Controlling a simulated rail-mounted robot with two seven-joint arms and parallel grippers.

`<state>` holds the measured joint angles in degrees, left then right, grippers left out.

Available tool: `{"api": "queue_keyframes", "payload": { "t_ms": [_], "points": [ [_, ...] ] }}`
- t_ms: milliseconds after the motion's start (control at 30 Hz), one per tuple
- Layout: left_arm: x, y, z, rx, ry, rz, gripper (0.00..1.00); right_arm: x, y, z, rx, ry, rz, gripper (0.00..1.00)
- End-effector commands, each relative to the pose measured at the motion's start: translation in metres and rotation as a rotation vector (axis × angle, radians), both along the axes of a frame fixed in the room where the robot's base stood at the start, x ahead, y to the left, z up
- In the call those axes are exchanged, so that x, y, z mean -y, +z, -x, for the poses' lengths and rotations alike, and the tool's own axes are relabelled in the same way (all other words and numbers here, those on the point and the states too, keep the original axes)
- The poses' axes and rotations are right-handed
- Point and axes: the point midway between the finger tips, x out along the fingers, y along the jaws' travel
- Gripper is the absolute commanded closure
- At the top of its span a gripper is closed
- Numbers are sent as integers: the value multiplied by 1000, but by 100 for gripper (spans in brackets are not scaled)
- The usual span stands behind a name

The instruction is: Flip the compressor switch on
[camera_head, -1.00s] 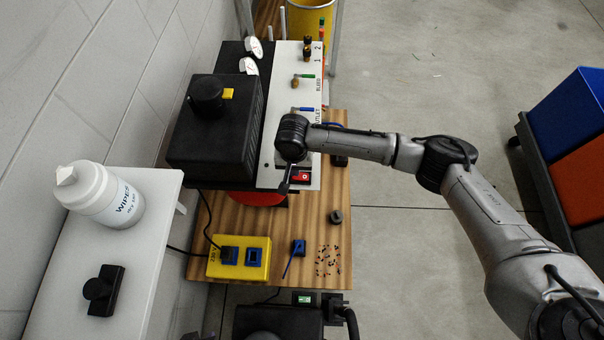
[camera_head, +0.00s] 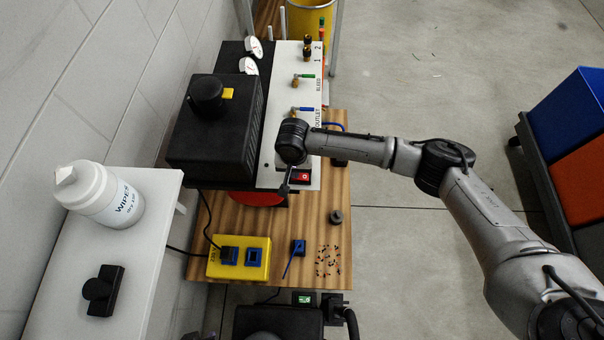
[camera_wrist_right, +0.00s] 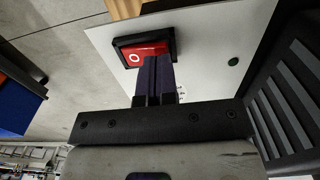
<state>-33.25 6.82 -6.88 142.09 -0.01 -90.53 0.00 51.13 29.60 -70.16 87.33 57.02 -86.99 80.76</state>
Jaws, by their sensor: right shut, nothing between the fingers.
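The compressor switch is a red rocker (camera_head: 301,177) in a dark frame at the near end of the compressor's white panel (camera_head: 280,100). In the right wrist view the red rocker (camera_wrist_right: 145,55) shows a white "O" on its left part. My right gripper (camera_head: 285,188) is shut and empty, with its fingertips at the left side of the switch in the head view. In the wrist view its closed fingers (camera_wrist_right: 158,66) overlap the rocker's right part and hide it. I cannot tell whether they touch it. My left gripper is not in view.
The compressor's black housing (camera_head: 215,130) stands left of the panel. Blue outlet (camera_head: 305,110) and green bleed (camera_head: 304,76) valve handles lie further along the panel. A yellow socket box (camera_head: 240,258) sits on the wooden board (camera_head: 310,225). A white wipes tub (camera_head: 100,195) stands at left.

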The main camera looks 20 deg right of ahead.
Motion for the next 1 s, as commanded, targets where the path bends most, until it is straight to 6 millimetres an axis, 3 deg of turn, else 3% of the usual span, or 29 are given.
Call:
{"api": "queue_keyframes", "payload": {
  "t_ms": [1000],
  "points": [
    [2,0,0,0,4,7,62,0,-12,0,0,0,0,100]
  ]
}}
